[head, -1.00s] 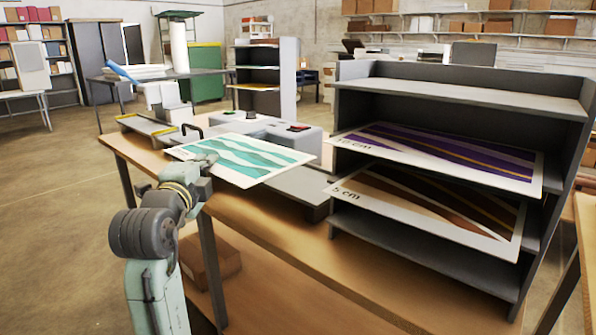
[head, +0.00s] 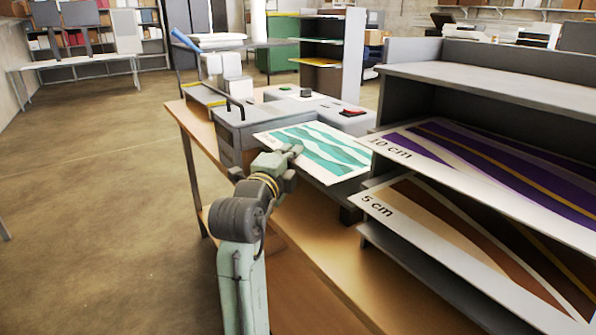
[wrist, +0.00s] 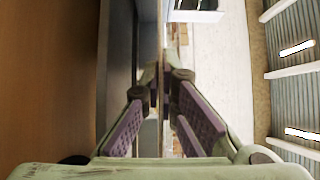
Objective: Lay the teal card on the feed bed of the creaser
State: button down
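The teal card (head: 325,152), white with teal waves, is held nearly flat by its near left edge. My gripper (head: 292,153) is on that edge. In the wrist view, my gripper's fingers (wrist: 161,76) close on the card, which shows only as a thin edge-on line. The creaser (head: 290,105) is a grey machine with a black handle and red and green controls. Its grey feed bed (head: 338,197) lies under the card and is mostly hidden by it. The card looks above the bed; I cannot tell whether it touches.
A grey shelf rack (head: 480,85) stands close on the right, holding a purple card (head: 490,160) marked 10 cm and a brown card (head: 450,230) marked 5 cm. The wooden table (head: 330,265) is bare in front. The floor at left is open.

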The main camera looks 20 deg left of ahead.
jog(key=shift+d+f+p, duration=0.1)
jog(key=shift+f+p, duration=0.25)
jog(key=shift+f, duration=2.25)
jog(key=c, duration=1.8)
grip_release()
